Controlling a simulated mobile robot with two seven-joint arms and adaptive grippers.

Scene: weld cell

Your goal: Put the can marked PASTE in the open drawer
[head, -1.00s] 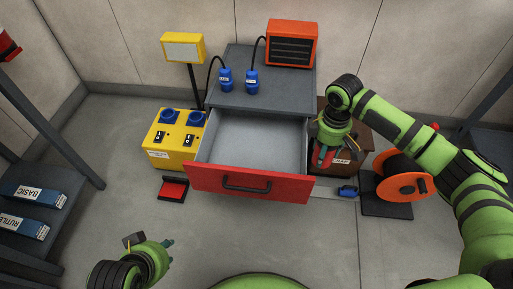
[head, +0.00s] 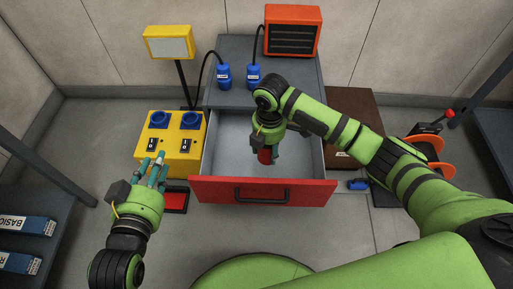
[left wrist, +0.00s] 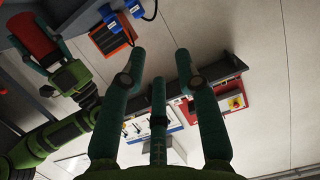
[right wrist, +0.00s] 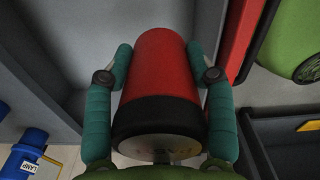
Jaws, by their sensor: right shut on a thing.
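The red can (head: 265,156) with a dark band is held in my right gripper (head: 266,148), over the open drawer (head: 226,150) and close to its red front. In the right wrist view the can (right wrist: 163,70) sits between the fingers, with partly legible lettering on its near end. I cannot tell whether the can touches the drawer floor. The visible drawer floor is bare. My left gripper (head: 153,168) is empty with its fingers apart, left of the drawer near the yellow box. Its spread fingers also show in the left wrist view (left wrist: 160,75).
A grey cabinet top (head: 238,98) behind the drawer carries blue plugs (head: 253,77) and an orange heater-like unit (head: 292,32). A yellow switch box (head: 172,142) stands left of the drawer. A brown box (head: 352,107) and an orange reel (head: 430,143) are on the right.

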